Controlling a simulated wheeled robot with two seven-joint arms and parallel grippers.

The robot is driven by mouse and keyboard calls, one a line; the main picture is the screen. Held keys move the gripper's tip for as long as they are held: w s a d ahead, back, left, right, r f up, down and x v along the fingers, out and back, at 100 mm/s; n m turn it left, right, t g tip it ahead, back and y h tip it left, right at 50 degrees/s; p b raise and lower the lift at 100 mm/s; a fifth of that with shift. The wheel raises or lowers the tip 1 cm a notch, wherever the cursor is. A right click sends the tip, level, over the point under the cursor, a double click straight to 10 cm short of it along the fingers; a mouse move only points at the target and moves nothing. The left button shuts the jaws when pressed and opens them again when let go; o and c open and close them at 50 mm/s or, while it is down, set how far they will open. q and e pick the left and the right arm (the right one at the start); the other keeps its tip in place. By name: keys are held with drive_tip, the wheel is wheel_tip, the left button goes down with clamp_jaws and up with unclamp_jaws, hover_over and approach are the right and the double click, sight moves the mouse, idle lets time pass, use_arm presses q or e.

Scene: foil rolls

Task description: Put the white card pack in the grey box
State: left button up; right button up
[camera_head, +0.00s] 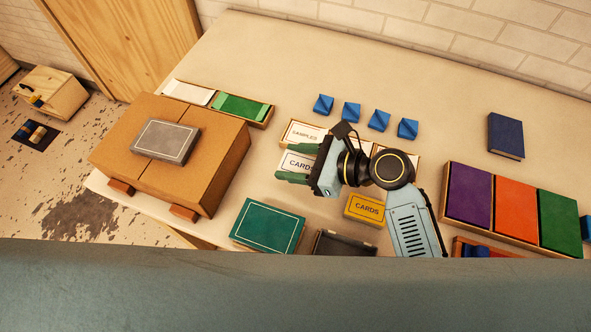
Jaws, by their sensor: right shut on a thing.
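The white card pack (295,162), labelled CARDS, is at the middle of the table, between the fingers of my right gripper (299,163). The right gripper is shut on this pack; its body hides the pack's right end. Whether the pack touches the table cannot be told. A grey box (166,141) with a pale outline on top lies on a large brown carton at the left. A dark grey-brown box (344,244) stands at the table's front, partly cut off by the grey edge in front. My left gripper is not in view.
The brown carton (205,165) stands at the left. A SAMPLES box (303,132), a yellow card pack (364,209) and a green box (268,227) surround the gripper. Several blue blocks (351,112) stand behind. A tray of coloured packs (515,210) is at the right.

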sight(295, 188)
drive_tip(key=shift+r, duration=0.75)
wheel_tip(295, 188, down, 10)
drive_tip(key=shift+f+b, duration=0.1)
drive_tip(key=shift+b, duration=1.15)
drive_tip(key=o, duration=1)
drive_tip(key=shift+f, duration=0.15)
drive_tip(key=shift+d+r, duration=0.1)
drive_tip(key=shift+r, duration=0.15)
drive_tip(key=v, duration=1.1)
drive_tip(key=shift+s+d+r+p, duration=0.15)
drive_tip(key=shift+d+p, duration=0.2)
drive_tip(key=shift+p, duration=0.05)
